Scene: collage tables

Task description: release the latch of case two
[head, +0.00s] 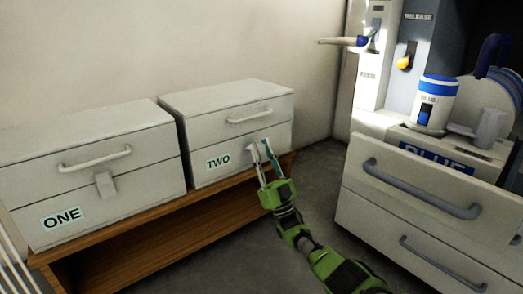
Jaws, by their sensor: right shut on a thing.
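Case two (205,142) is a pale grey box with a "TWO" label (218,162) and a bar handle (249,116) on its lid front. It stands on a wooden bench, with its lid down. My right gripper (262,151) is at the front of case two, below the handle and right of the label. Its fingers point up at the case and are shut on the latch there. The fingers mostly hide the latch, so its position is hard to see. My left gripper is not in view.
Case one (155,170), with its own handle and latch (105,185), stands left of case two on the wooden bench (190,228). A white drawer cabinet (375,205) with grey handles stands at the right, with a blue-banded canister (434,105) above it. Grey floor lies between.

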